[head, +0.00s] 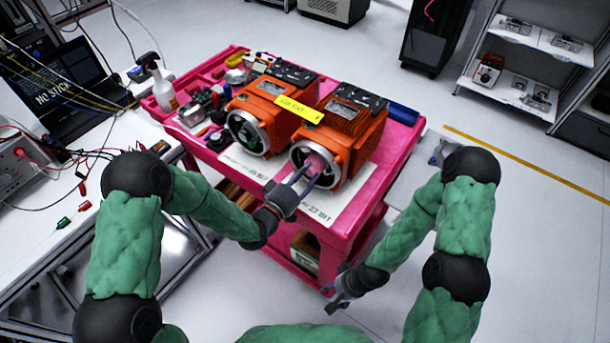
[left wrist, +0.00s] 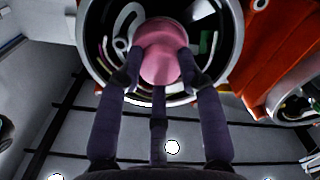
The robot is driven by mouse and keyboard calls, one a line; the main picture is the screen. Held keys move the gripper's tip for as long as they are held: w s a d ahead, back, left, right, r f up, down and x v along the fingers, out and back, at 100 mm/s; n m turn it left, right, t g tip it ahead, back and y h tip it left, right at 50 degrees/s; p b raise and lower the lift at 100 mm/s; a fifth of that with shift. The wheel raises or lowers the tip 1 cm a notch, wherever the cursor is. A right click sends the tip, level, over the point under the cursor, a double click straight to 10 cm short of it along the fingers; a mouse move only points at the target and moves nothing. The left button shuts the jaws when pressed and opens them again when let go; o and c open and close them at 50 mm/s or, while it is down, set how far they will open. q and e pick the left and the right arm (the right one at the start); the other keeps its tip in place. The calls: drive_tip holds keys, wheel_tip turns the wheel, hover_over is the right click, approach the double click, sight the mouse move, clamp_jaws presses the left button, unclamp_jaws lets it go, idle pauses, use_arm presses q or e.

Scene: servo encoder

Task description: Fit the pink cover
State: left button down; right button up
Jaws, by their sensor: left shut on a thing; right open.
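The pink cover (head: 317,162) is in the fingers of my left gripper (head: 305,176), at the open round end of the right orange motor (head: 341,125). In the left wrist view the pink cover (left wrist: 160,52) is between the fingertips of my left gripper (left wrist: 158,72), in front of the motor's round housing (left wrist: 96,50). I cannot tell whether it touches the parts inside. My right gripper (head: 340,300) is open and empty, low in front of the cart and away from the motors.
A second orange motor (head: 262,115) stands to the left on the pink cart (head: 375,190). A yellow label (head: 299,109) lies across both motors. A spray bottle (head: 162,88), small parts and a blue tray (head: 403,113) are around them. A bench (head: 120,135) with wires is at left.

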idle(0.7)
use_arm(q)
drive_tip(key=c, duration=0.7)
unclamp_jaws()
drive_tip(key=shift+c, duration=0.5)
drive_tip(key=v, duration=0.7)
drive_tip(key=shift+s+b, duration=0.15)
drive_tip(key=shift+b, duration=0.3)
drive_tip(key=shift+a, duration=0.1)
